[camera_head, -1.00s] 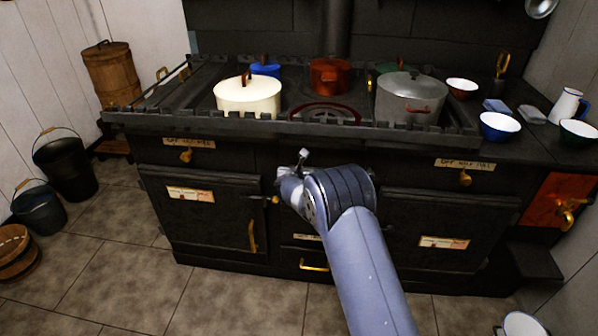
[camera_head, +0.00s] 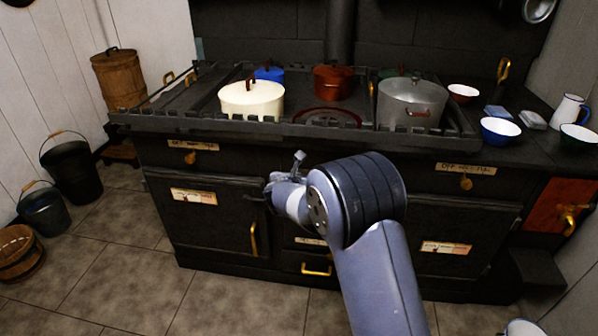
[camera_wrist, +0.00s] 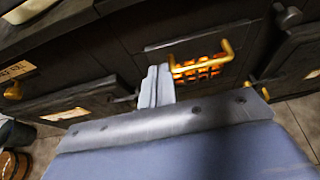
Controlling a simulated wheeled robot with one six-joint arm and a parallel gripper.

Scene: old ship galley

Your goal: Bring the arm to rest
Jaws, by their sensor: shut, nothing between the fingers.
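My gripper shows in the wrist view (camera_wrist: 156,86), its two pale fingers shut together with nothing between them. It points toward the front of the black stove, just left of a brass handle (camera_wrist: 205,66) over a glowing orange grate (camera_wrist: 200,70). In the head view my arm reaches up from the bottom, bends at a thick dark-ringed joint, and ends in front of the stove's doors. The fingers are hard to make out there. I cannot tell how far they are from the stove.
The black stove (camera_head: 212,225) fills the middle. On it stand a cream pot (camera_head: 252,100), a red pot (camera_head: 333,82), a blue pot (camera_head: 269,73) and a grey pot (camera_head: 411,103). Bowls and a jug (camera_head: 570,109) are at right. Buckets (camera_head: 72,171) stand at left. Floor at front left is clear.

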